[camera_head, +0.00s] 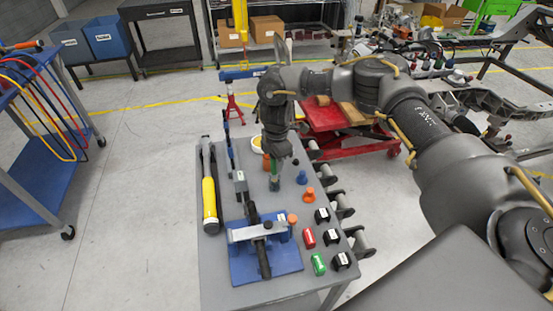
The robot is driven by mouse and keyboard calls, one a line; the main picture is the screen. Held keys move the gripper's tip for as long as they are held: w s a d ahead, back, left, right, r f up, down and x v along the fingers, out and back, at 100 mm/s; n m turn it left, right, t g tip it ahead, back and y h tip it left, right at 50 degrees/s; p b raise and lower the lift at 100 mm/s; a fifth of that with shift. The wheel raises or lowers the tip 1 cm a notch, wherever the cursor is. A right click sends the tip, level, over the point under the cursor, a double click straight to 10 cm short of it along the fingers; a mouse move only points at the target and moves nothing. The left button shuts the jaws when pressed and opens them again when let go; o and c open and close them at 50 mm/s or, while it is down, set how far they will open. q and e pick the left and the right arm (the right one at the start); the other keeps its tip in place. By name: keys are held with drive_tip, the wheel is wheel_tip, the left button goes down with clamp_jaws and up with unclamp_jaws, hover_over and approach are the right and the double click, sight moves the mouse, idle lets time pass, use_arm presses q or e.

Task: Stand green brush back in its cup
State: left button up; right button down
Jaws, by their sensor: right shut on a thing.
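My right gripper (274,184) reaches down over the far half of the grey table, with its arm coming in from the right. It is shut on a thin, greenish piece that looks like the green brush (274,176). Most of the brush is hidden by the gripper. A blue cup-like piece (302,177) and an orange one (308,194) stand just right of the gripper. I cannot tell which of these is the brush's cup. My left gripper is not in view.
A blue fixture (285,262) with a black clamp fills the near table. A yellow-handled tool (209,197) lies along the left edge. A red cylinder (308,238), a green cylinder (318,263) and several black blocks (332,236) sit at the right. Grey rollers line the right edge.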

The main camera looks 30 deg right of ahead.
drive_tip(key=shift+f, duration=0.35)
drive_tip(key=c, duration=1.1)
unclamp_jaws()
drive_tip(key=shift+r, duration=0.15)
wheel_tip(320, 180, up, 10)
drive_tip(key=p, duration=0.9)
drive_tip(key=shift+s, duration=0.1)
